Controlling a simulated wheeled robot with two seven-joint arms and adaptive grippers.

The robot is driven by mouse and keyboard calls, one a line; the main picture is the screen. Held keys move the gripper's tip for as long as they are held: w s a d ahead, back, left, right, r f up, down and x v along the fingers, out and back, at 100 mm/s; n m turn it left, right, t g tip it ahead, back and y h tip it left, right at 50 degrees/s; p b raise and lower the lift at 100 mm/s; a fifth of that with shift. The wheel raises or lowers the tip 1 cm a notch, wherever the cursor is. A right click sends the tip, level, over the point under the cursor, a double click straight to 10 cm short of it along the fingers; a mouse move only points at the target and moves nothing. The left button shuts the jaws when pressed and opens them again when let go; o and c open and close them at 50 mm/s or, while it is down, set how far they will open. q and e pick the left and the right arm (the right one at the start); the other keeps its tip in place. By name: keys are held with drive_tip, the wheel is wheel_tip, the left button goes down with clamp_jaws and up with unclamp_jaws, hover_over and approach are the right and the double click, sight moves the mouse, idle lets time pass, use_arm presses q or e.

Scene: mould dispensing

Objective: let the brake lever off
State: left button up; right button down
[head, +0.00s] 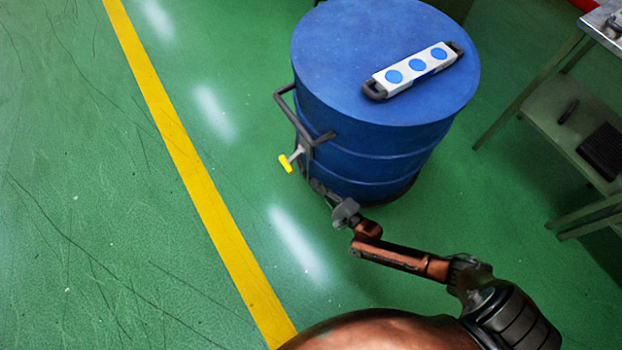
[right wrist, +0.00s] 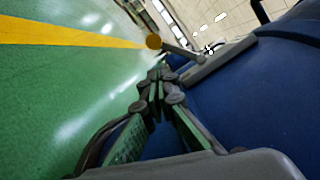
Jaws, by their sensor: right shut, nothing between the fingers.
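The brake lever (head: 286,163) is a short grey rod with a yellow end, low on the left side of the blue drum (head: 345,150), beside its dark push handle (head: 287,97). In the right wrist view its round end (right wrist: 153,41) looks orange-brown and lies just beyond my fingertips. My right gripper (head: 318,186) is below and to the right of the lever in the head view. In the right wrist view my right gripper (right wrist: 160,76) has its fingertips together with nothing between them. Whether they touch the lever is unclear. My left gripper is not in view.
A white mould (head: 433,61) with three blue discs and dark end grips lies on the drum's top. A metal table (head: 555,120) with a lower shelf stands at the right. The green floor (head: 80,200) left of the drum is clear, crossed by a yellow line (head: 180,150).

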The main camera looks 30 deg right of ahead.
sight(293, 158)
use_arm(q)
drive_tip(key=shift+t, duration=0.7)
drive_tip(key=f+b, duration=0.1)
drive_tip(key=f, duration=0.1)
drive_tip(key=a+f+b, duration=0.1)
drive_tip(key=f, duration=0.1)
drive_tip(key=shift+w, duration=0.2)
use_arm(e)
drive_tip(key=x, duration=0.8)
drive_tip(key=shift+w, duration=0.15)
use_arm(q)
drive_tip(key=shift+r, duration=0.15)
